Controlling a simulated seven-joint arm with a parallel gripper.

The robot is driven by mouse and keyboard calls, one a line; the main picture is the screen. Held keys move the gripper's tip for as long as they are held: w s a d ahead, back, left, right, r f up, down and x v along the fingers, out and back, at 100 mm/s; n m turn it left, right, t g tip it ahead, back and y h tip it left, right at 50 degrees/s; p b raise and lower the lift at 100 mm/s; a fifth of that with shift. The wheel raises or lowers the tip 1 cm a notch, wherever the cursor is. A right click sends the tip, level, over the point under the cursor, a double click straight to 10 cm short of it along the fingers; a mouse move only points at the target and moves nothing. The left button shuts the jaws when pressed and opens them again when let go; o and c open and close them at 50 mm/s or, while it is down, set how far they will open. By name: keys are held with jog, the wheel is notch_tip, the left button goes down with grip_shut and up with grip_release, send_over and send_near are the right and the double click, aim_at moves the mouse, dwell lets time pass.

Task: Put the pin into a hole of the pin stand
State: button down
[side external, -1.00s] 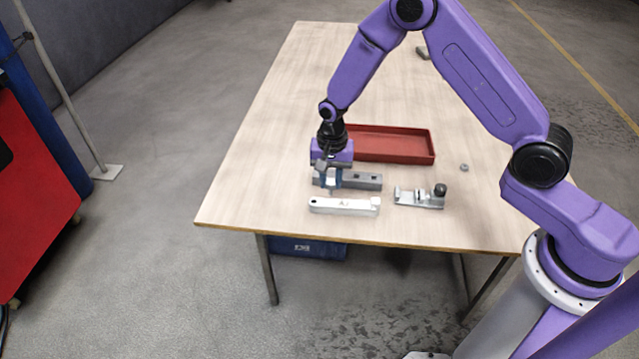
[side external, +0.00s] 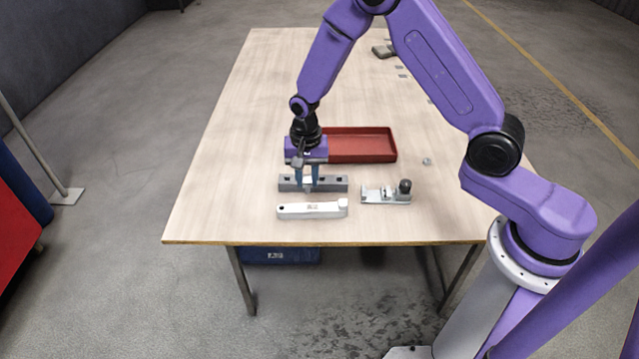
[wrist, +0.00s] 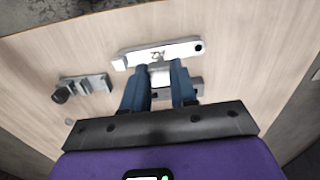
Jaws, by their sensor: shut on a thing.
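My gripper (side external: 307,178) is shut on the pin (side external: 307,185), a short light-grey piece between the blue fingers. The pin also shows in the wrist view (wrist: 160,74), pale between the fingertips. The pin stand (side external: 335,184) is a dark grey bar with square holes in its top, lying on the table. My gripper is over the middle of the stand, with a hole visible on either side. In the wrist view the stand (wrist: 193,88) is mostly hidden behind the fingers. I cannot tell whether the pin's lower end is above a hole or in it.
A white bracket-like bar (side external: 312,210) lies just in front of the stand. A grey fixture with a black knob (side external: 386,194) is to the right. A red tray (side external: 362,157) sits behind, and a small nut (side external: 427,161) lies farther right. The table's left side is clear.

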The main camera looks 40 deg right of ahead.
jog(key=w+d+f, duration=0.2)
jog(key=w+d, duration=0.1)
jog(key=w, duration=0.5)
jog(key=w+d+f, duration=0.1)
jog(key=w+d, duration=0.2)
jog(key=w, duration=0.4)
jog(key=shift+a+f, duration=0.15)
jog(key=shift+f, duration=1.1)
jog(key=shift+a+f, duration=0.1)
jog(key=shift+f, duration=1.1)
jog(key=shift+f, duration=1.7)
dwell(0.4)
jog(key=c, duration=0.8)
grip_release()
notch_tip(320, 180, up, 6)
